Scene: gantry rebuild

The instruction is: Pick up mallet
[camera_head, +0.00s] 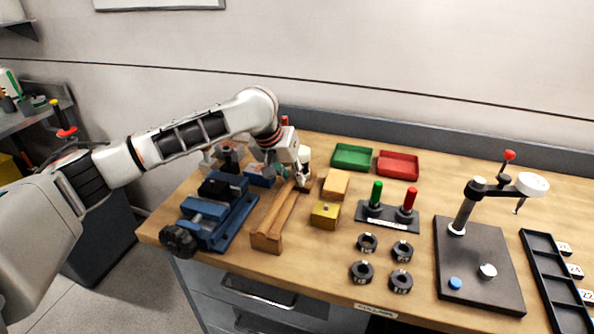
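My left arm reaches in from the left, and my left gripper (303,178) is over the far end of a long wooden piece (280,216) on the workbench. This piece runs from the gripper towards the front edge and ends in a thicker wooden block. I cannot clearly make out the mallet. A small pale rounded part (304,154) shows just behind the gripper and may belong to it. The fingers are small and partly hidden, so I cannot tell whether they are open or shut. My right gripper is not in view.
A blue vise (218,219) stands left of the wooden piece. A brass-coloured block (325,215) and a tan block (336,184) are close on its right. Green (352,157) and red (398,165) trays, a gauge stand, several dark rings and a black tray (555,285) lie farther right.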

